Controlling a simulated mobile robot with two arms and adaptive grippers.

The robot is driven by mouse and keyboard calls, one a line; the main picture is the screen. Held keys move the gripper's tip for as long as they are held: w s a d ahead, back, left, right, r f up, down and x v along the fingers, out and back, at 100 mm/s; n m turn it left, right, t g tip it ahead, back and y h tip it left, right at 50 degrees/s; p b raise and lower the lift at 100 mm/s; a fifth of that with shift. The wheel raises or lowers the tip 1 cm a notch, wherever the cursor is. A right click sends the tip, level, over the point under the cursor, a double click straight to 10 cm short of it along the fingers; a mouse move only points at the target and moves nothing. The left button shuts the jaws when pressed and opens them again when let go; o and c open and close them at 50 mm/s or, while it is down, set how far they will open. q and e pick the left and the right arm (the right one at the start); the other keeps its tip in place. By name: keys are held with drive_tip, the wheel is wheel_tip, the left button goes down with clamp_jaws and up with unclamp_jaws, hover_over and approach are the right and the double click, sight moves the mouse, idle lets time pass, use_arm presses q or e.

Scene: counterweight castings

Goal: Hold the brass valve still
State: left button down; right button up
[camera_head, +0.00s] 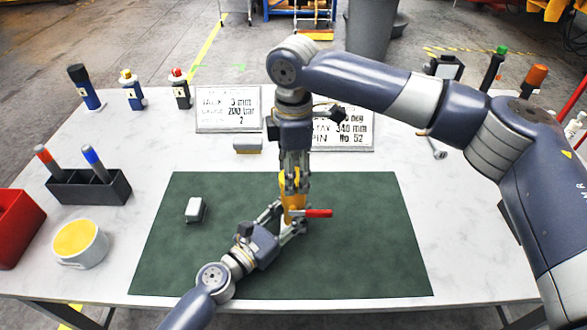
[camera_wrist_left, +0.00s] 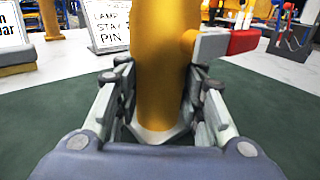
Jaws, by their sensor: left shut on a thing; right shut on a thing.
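The brass valve (camera_head: 291,200) stands upright on the green mat (camera_head: 365,245), with a red lever handle (camera_head: 318,213) sticking out to the right. In the left wrist view the yellow valve body (camera_wrist_left: 158,85) rises between the fingers, and the red handle (camera_wrist_left: 243,41) points right. My left gripper (camera_head: 284,220) is shut on the lower part of the valve. My right gripper (camera_head: 294,172) comes from above and is shut on the valve's upper part. The fingers partly hide the valve top.
A small white-topped block (camera_head: 195,209) lies on the mat at left. Sign boards (camera_head: 228,109) stand behind. The mat's right side is clear.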

drive_tip(key=shift+f, duration=0.55)
idle(0.4)
